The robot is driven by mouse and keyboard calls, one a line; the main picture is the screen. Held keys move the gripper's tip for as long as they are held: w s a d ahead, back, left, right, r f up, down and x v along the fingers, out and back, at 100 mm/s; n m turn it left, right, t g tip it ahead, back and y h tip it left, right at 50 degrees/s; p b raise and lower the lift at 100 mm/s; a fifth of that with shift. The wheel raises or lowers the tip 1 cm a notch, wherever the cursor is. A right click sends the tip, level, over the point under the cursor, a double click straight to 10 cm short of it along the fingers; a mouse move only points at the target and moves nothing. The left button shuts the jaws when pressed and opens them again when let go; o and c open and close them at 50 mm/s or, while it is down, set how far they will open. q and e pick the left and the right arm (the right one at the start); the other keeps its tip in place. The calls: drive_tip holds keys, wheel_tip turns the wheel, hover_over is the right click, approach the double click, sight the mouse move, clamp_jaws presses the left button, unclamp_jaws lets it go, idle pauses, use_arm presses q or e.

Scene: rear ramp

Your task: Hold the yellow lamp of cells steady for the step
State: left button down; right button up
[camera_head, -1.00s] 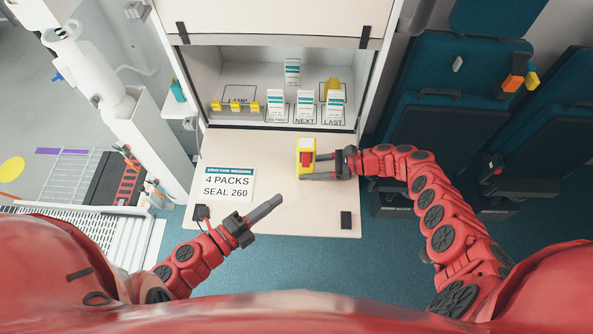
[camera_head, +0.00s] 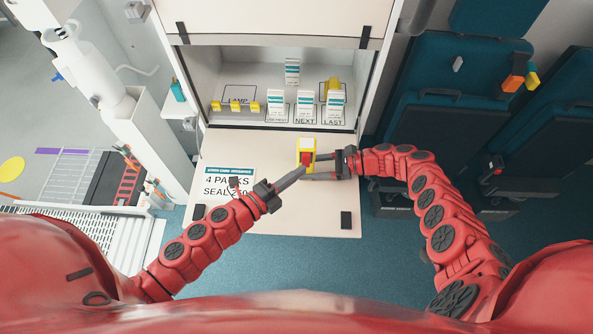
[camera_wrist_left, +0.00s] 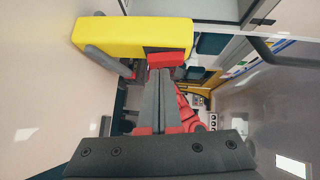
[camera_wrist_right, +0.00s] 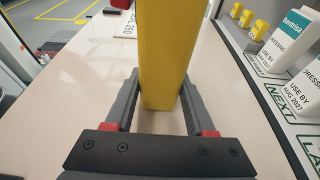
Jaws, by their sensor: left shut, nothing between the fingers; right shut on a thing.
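The yellow lamp (camera_head: 307,148) with a red part on its front stands on the pale fold-down shelf. My right gripper (camera_head: 312,163) reaches in from the right and is shut on it; in the right wrist view the fingers flank the yellow lamp body (camera_wrist_right: 165,50). My left gripper (camera_head: 303,168) is shut and empty, its fingertips at the red part. In the left wrist view the closed left fingers (camera_wrist_left: 160,78) point at the red block (camera_wrist_left: 166,58) on the yellow lamp (camera_wrist_left: 135,36); they look to be touching or nearly so.
The pale shelf (camera_head: 220,148) bears a sign (camera_head: 228,183) reading "4 PACKS", partly covered by my left arm. Teal seats (camera_head: 440,100) stand right.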

use_arm(q)
drive_tip(key=shift+w, duration=0.25)
drive_tip(key=shift+w, duration=0.15)
drive_tip(key=shift+w+f+m+t+h, duration=0.2)
drive_tip(key=shift+m+t+h, duration=0.1)
drive_tip(key=shift+m, duration=0.1)
drive_tip(key=shift+s, duration=0.1)
drive_tip(key=shift+s+f, duration=0.15)
drive_tip(key=shift+s, duration=0.15)
drive_tip(key=s+d+f+v, duration=0.1)
drive_tip(key=f+v, duration=0.1)
drive_tip(key=v, duration=1)
drive_tip(key=shift+s+d, duration=0.2)
drive_tip(key=shift+s, duration=0.15)
